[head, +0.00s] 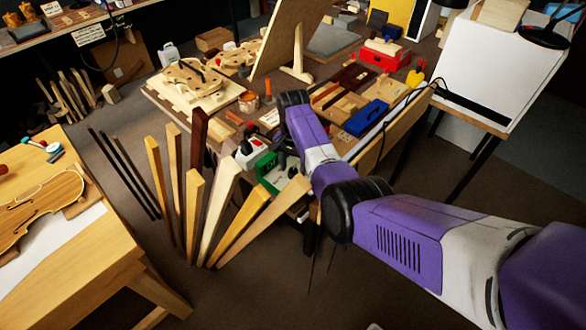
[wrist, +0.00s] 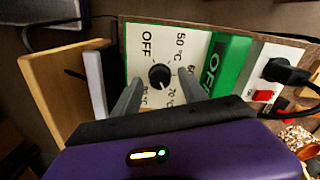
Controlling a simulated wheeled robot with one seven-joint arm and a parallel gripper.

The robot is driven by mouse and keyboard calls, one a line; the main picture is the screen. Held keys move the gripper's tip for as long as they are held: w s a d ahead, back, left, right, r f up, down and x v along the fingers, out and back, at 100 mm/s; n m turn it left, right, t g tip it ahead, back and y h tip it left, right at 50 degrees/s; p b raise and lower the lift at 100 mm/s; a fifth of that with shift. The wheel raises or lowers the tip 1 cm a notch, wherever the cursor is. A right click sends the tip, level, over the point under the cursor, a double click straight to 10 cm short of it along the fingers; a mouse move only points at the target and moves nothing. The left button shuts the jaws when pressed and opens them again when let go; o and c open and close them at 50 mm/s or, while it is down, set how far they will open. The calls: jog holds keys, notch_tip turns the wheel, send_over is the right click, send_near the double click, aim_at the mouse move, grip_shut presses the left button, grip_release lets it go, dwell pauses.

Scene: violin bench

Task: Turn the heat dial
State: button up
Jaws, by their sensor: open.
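The heat dial is a round black knob (wrist: 159,76) on a cream panel (wrist: 143,62) in the wrist view. OFF is printed at its upper left, 50 °C at its upper right, and higher temperatures around the right and lower sides. The knob's exact pointing direction is too small to tell. My gripper (wrist: 157,83) is open, with one grey finger on the left of the knob and one on the right. A gap shows between the fingers and the knob; I cannot tell their height above the panel. The gripper is hidden behind my arm in the head view.
Right of the dial panel is a green block (wrist: 229,68) lettered OFF, then a white panel with a black plug (wrist: 286,72) and red switch (wrist: 263,96). A wooden board (wrist: 56,88) stands left. Upright wood strips (head: 195,205) stand before the cluttered bench.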

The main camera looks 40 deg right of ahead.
notch_tip(320, 180, up, 7)
jog(key=shift+f, duration=0.1)
dwell(0.7)
jog(key=w+d+r+n+t+h, duration=0.3)
jog(key=w+d+r+t, duration=0.25)
jog(key=w, duration=0.35)
jog(key=n+t+h, duration=0.2)
jog(key=n+t, duration=0.2)
jog(key=t, duration=0.3)
send_over(293, 170)
jog(key=w+a, duration=0.2)
jog(key=f, duration=0.2)
jog(key=s+a+r+n+t+b, duration=0.1)
jog(key=s+a+r+n+t, duration=0.25)
jog(key=s+a, duration=0.85)
jog(key=s+a+r+n+y, duration=0.1)
jog(key=s+a, duration=0.2)
jog(key=s, duration=0.7)
jog(key=s+a+r+n+y, duration=0.1)
jog(key=s+a, duration=0.3)
jog(key=s, duration=0.6)
jog(key=s+a+r+n+g+y, duration=0.1)
jog(key=s+a+r+y, duration=0.1)
jog(key=s, duration=0.8)
jog(key=shift+s+a+r+y+b, duration=0.15)
jog(key=shift+a+r+y+b, duration=0.25)
jog(key=shift+a, duration=0.55)
jog(key=shift+f, duration=0.15)
